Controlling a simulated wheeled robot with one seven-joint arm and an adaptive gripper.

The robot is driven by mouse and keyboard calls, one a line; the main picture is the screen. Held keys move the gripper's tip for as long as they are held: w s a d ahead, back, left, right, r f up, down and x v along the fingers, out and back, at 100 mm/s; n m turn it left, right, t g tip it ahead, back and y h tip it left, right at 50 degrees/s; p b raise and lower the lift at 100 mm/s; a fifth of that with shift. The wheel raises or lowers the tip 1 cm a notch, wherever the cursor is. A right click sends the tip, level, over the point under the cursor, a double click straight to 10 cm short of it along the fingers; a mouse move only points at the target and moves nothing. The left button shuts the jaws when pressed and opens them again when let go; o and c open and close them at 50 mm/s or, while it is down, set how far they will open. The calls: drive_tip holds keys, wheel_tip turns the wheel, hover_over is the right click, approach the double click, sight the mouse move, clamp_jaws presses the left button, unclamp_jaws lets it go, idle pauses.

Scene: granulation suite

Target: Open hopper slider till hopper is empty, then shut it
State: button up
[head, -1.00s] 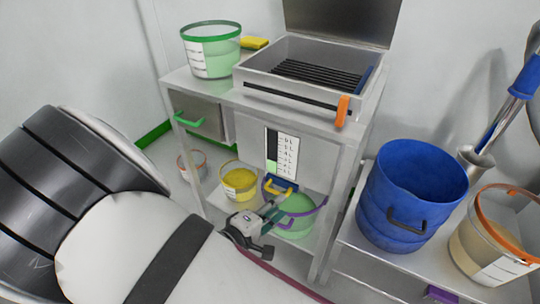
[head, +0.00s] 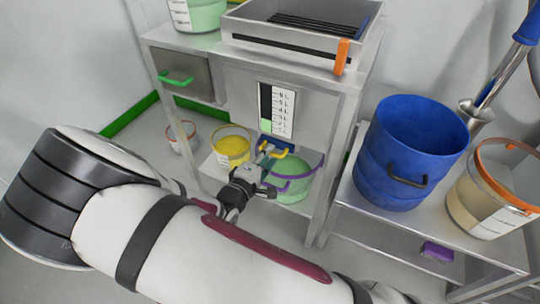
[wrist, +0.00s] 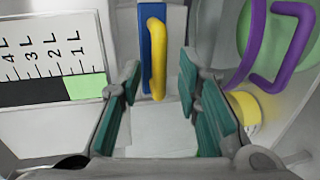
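The metal hopper (head: 300,38) with a dark grille is set into the top of the steel stand. Its level gauge (head: 277,109) shows a short green strip at the bottom, near the 1 L mark in the wrist view (wrist: 85,87). Below it is the slider, a blue plate with a yellow handle (head: 275,148). In the wrist view the yellow handle (wrist: 157,62) lies ahead, lined up with the gap between my fingers. My gripper (head: 268,174) is open, its teal-padded fingers apart (wrist: 160,92); I see no contact. A purple-handled bucket (head: 293,181) with green contents stands below.
A yellow-filled bucket (head: 231,146) stands left on the lower shelf. A green-handled drawer (head: 183,80) is at upper left, an orange handle (head: 342,57) at the hopper's right. A blue bucket (head: 410,150) and an orange-rimmed bucket (head: 495,190) occupy the right table.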

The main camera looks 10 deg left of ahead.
drive_tip(key=shift+x, duration=1.15)
clamp_jaws()
drive_tip(key=f+v, duration=0.1)
drive_tip(key=v, duration=0.5)
drive_tip(key=shift+s+f, duration=0.15)
drive_tip(key=shift+s, duration=0.15)
drive_tip(key=shift+a, duration=0.1)
unclamp_jaws()
drive_tip(key=shift+s, duration=0.1)
